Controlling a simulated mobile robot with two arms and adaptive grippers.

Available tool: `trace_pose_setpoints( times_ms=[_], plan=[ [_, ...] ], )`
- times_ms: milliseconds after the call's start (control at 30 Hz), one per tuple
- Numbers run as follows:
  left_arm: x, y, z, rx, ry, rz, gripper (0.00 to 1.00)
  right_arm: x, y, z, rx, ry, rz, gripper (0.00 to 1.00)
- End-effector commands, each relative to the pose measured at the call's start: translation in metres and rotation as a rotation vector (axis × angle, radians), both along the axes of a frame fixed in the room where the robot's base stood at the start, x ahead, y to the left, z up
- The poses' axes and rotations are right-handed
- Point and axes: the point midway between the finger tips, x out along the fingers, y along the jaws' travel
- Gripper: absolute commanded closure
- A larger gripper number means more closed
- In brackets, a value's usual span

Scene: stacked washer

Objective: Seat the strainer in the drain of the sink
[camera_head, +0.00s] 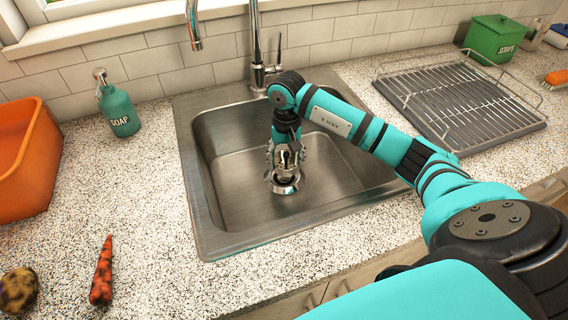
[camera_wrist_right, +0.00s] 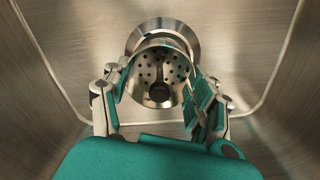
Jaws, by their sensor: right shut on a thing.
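The metal strainer (camera_wrist_right: 160,72), a perforated steel cup with a dark knob, is between the fingers of my right gripper (camera_wrist_right: 160,98), which is shut on it. In the head view my right gripper (camera_head: 286,155) points down into the steel sink (camera_head: 225,180). The strainer is low in the basin, over the round drain (camera_wrist_right: 190,36), whose rim shows behind it in the wrist view. The strainer looks off-centre from the drain ring, toward the gripper. I cannot tell whether it touches the drain. My left gripper is not in view.
The faucet (camera_head: 256,50) stands behind the sink. A teal soap bottle (camera_head: 119,108) and an orange bin (camera_head: 25,155) are on the left counter. A carrot (camera_head: 102,270) and a potato (camera_head: 18,290) lie in front. A drying rack (camera_head: 465,100) and a green scraps box (camera_head: 494,38) are right.

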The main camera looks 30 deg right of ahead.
Motion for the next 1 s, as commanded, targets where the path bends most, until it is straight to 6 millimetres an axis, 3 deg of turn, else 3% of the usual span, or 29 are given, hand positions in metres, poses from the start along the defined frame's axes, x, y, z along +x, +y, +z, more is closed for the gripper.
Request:
trace_pose_setpoints(
  times_ms=[67, 300, 1000],
  plan=[
    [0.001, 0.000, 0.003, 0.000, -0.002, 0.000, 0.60, 0.009, 0.005, 0.000, 0.003, 0.000, 0.000, 0.72],
    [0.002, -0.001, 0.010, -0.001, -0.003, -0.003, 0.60, 0.007, 0.003, -0.033, 0.000, 0.002, 0.000, 0.72],
    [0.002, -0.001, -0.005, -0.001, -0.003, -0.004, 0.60, 0.007, 0.002, -0.049, 0.000, 0.000, 0.000, 0.72]
  ],
)
